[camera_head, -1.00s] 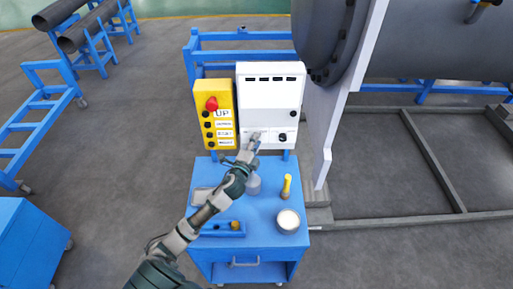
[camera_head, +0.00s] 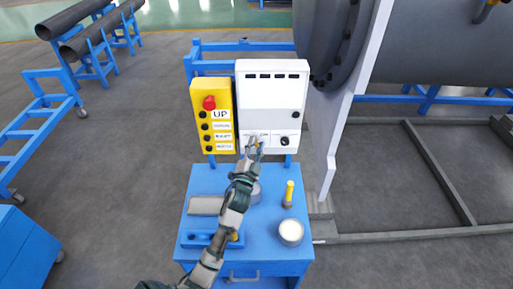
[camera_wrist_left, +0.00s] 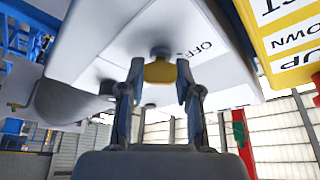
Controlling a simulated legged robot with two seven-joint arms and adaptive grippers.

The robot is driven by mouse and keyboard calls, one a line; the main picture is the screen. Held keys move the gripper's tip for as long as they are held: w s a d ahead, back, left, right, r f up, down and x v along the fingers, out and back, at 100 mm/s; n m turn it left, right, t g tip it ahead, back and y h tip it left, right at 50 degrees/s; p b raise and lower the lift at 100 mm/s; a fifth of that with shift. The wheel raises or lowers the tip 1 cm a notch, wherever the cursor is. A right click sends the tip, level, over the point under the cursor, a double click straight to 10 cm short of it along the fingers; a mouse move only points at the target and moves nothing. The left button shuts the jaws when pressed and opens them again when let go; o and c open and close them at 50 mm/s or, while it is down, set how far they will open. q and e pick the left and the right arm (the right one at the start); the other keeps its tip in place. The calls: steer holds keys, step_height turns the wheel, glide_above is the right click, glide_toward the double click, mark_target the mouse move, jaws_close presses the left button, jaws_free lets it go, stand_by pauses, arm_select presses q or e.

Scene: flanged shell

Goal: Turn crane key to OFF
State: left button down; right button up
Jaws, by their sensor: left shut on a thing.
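The white control box (camera_head: 271,105) stands upright behind the blue cart in the head view. My left gripper (camera_head: 255,145) is at the lower part of its front face. In the head view the gripper hides the key. Its exact turn angle cannot be told. My right gripper is not in view.
A yellow button box (camera_head: 213,118) with a red button hangs left of the white box. A dark knob (camera_head: 284,141) is to the right of the gripper. The blue cart (camera_head: 196,228) below carries a yellow-handled tool (camera_head: 289,193) and a round tin (camera_head: 291,231).

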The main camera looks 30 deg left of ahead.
arm_select(q)
steer(key=shift+f, duration=0.45)
steer(key=c, duration=1)
jaws_free()
steer(key=shift+o, duration=1)
steer(key=shift+r, duration=0.2)
steer(key=v, duration=1.2)
steer(key=shift+f, duration=0.15)
